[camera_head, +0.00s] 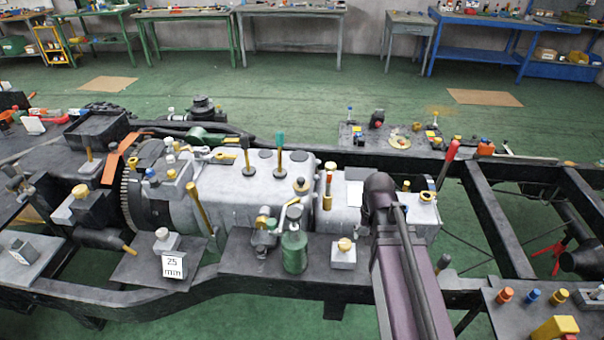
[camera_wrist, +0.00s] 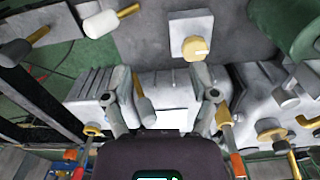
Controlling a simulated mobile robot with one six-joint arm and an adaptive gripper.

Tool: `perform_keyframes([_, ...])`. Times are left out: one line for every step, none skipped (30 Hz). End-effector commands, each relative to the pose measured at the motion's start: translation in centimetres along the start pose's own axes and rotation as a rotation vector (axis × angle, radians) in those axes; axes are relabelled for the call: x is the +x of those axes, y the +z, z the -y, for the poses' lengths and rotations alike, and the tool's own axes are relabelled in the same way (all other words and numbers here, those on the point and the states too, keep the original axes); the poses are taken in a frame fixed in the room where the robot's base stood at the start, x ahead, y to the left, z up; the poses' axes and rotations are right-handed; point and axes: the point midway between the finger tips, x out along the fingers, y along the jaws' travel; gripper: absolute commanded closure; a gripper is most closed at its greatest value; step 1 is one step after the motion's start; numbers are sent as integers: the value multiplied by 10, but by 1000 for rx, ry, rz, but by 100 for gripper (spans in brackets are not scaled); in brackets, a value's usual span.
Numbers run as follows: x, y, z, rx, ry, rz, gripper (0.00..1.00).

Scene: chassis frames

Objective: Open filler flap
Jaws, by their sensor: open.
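I cannot tell for certain which part is the filler flap. A flat white plate (camera_head: 355,193) lies on the grey gearbox casing (camera_head: 250,205), just left of my arm. It also shows in the wrist view (camera_wrist: 171,118), partly hidden by the body of my gripper. My gripper (camera_wrist: 158,78) is open and empty, its two fingers spread above the grey casing. A small brass-tipped handle (camera_wrist: 143,105) shows between the fingers. A pale block with a yellow knob (camera_wrist: 197,47) lies beyond the fingertips; it also shows in the head view (camera_head: 344,250). My arm hides the gripper in the head view.
A green canister (camera_head: 294,250) stands left of the knobbed block. A red-handled lever (camera_head: 447,160) stands right of my arm. Black chassis rails (camera_head: 490,215) run right, with open gaps between them.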

Motion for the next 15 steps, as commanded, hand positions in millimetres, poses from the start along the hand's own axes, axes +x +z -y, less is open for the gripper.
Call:
perform_keyframes([-17, -19, 11, 29, 0, 0, 24])
perform_keyframes([-23, -26, 17, 51, 0, 0, 24])
perform_keyframes([-30, -37, 26, 83, 0, 0, 24])
perform_keyframes([-36, -46, 33, 109, 0, 0, 24])
perform_keyframes([-43, -54, 40, 134, 0, 0, 24])
perform_keyframes([-51, -65, 51, 170, 0, 0, 24])
perform_keyframes([-57, -74, 59, 198, 0, 0, 24])
perform_keyframes([-63, -82, 67, 225, 0, 0, 24])
perform_keyframes([-72, -92, 79, 261, 0, 0, 24])
perform_keyframes([-78, -100, 87, 290, 0, 0, 24])
perform_keyframes([-84, -108, 96, 317, 0, 0, 24])
perform_keyframes([-92, -118, 109, 353, 0, 0, 24])
perform_keyframes([-98, -126, 118, 381, 0, 0, 24])
perform_keyframes([-104, -133, 127, 408, 0, 0, 24])
perform_keyframes([-111, -142, 140, 444, 0, 0, 24])
